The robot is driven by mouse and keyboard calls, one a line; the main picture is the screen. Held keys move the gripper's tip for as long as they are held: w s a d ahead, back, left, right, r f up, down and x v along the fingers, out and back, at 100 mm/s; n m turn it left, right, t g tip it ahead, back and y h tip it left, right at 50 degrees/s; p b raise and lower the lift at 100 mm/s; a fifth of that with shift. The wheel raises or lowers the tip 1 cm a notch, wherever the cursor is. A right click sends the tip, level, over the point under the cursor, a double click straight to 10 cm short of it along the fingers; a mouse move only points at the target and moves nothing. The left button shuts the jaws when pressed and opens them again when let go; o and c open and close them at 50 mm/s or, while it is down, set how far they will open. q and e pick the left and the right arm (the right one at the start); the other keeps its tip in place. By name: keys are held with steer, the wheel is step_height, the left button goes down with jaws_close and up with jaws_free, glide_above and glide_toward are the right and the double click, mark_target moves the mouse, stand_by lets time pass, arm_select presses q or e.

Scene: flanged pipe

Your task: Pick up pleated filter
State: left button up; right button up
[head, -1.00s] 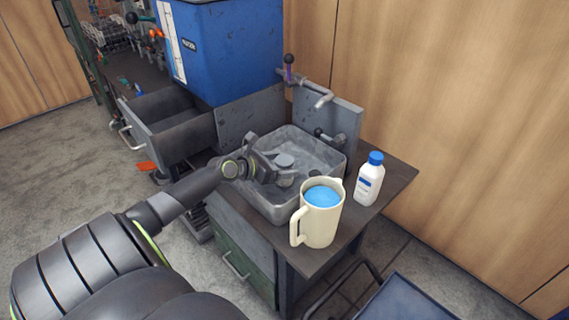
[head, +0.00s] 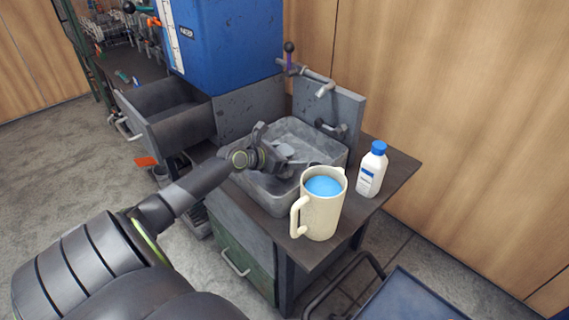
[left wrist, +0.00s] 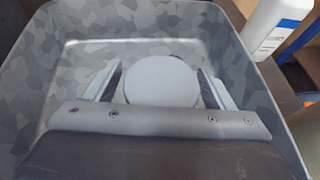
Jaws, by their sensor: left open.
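A round, grey, flat-topped piece (left wrist: 161,80), which I take to be the pleated filter, is in the grey metal basin (left wrist: 215,50). Its pleats do not show. My left gripper (left wrist: 160,88) is open, with one finger on each side of the round piece. I cannot tell whether either finger touches it. In the head view my left gripper (head: 280,155) reaches into the basin from the left and hides most of the piece. My right gripper is not in view.
A cream jug (head: 320,213) with blue contents stands on the bench by the basin's front right. A white bottle (head: 369,175) with a blue cap stands to its right. A tap (head: 318,82) overhangs the back. An open drawer (head: 165,115) is at the left.

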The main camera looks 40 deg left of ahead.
arm_select(q)
steer(key=shift+c, duration=0.5)
steer(key=c, duration=1.1)
steer(key=shift+r, duration=0.2)
